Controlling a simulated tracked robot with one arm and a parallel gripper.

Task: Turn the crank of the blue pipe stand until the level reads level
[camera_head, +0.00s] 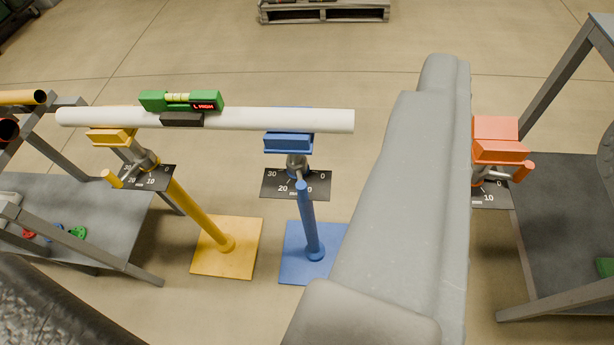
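The blue pipe stand (290,141) stands near the middle, with a blue base plate. Its crank (301,186) is below the head and points toward the camera, overlapping the post; a black dial plate (318,184) lies around it. A white pipe (260,119) rests across the blue stand and the yellow stand (205,216). The green level (153,101) sits on the pipe near the yellow stand, and its red display appears to read "L HIGH". A grey body, seemingly my gripper (441,64), reaches up right of the blue stand, apart from the crank. Its finger opening cannot be made out.
An orange stand (496,130) is partly hidden at right, beside a grey-framed table (560,225). A rack with a grey shelf (95,212) and pipes stands at left. The floor behind the pipe is clear.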

